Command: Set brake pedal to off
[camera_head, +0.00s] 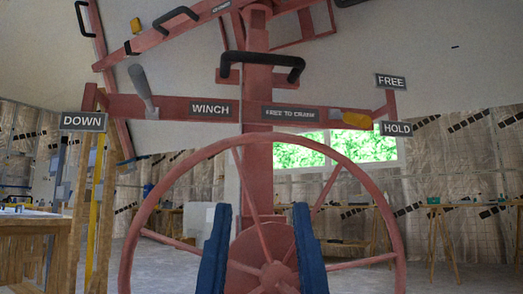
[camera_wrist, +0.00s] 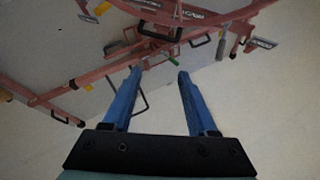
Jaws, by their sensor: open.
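I cannot make out a part marked as a brake pedal in either view. The red panel lift's mast (camera_head: 259,185) stands ahead, with a large red wheel (camera_head: 130,240) low on it. A grey-handled lever (camera_head: 141,84) rises beside the WINCH sign (camera_head: 210,109). A yellow handle (camera_head: 356,120) lies near the HOLD sign (camera_head: 396,129), with the FREE sign (camera_head: 390,81) above it. My gripper (camera_head: 262,208) is open, its blue fingers apart in front of the wheel. In the wrist view my gripper (camera_wrist: 159,73) looks empty, with red lift parts beyond the fingertips.
A DOWN sign (camera_head: 83,121) hangs at the left end of the crossbar. Black grab handles (camera_head: 262,61) sit on the upper frame. A wooden workbench (camera_head: 30,222) stands at left, a trestle (camera_head: 440,225) at right. Some grey floor shows between.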

